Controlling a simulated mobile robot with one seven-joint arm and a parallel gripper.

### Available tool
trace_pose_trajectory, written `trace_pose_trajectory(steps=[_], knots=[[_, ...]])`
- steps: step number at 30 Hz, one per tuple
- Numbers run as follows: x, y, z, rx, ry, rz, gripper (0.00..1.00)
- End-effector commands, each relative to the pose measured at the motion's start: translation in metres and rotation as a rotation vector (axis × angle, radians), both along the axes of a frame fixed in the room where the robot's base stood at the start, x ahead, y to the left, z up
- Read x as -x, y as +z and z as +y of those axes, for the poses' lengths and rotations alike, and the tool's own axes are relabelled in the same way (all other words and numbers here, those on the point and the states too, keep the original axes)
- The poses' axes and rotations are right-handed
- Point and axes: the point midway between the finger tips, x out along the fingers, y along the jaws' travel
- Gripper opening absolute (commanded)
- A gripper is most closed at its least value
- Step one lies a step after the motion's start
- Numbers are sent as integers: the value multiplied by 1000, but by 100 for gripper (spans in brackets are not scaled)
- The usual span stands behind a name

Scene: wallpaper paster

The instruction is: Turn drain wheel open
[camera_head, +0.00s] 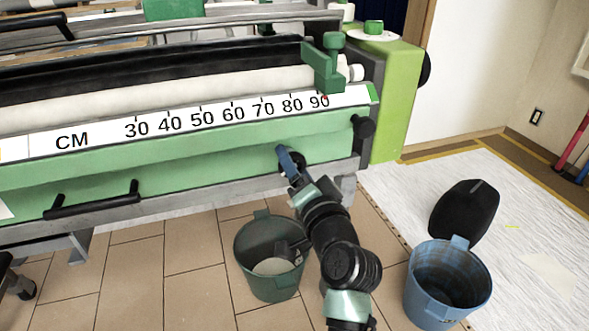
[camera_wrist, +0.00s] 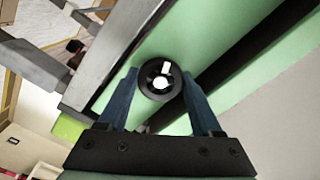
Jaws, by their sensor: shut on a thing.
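The drain wheel (camera_wrist: 160,82) is a small black round knob with a white centre and a white mark, on the green front panel of the pasting machine. In the wrist view my gripper (camera_wrist: 159,76) has its two blue fingers on either side of the wheel, shut on its rim. In the head view my gripper (camera_head: 287,161) reaches the lower right of the green panel, and the arm and fingers hide most of the wheel there.
A green bucket (camera_head: 262,243) stands on the tiled floor below the machine, left of my arm. A blue bucket (camera_head: 420,300) and a black rounded object (camera_head: 465,212) stand at the right. A black handle bar (camera_head: 92,198) sticks out of the panel at left.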

Motion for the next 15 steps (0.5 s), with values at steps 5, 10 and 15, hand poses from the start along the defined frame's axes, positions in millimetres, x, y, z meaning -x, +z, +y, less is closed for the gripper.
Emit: trace_pose_trajectory(steps=[5, 10, 15], knots=[[0, -1, 0, 31, -1, -9, 10], [0, 0, 0, 38, -1, -12, 10], [0, 0, 0, 37, -1, -11, 10]])
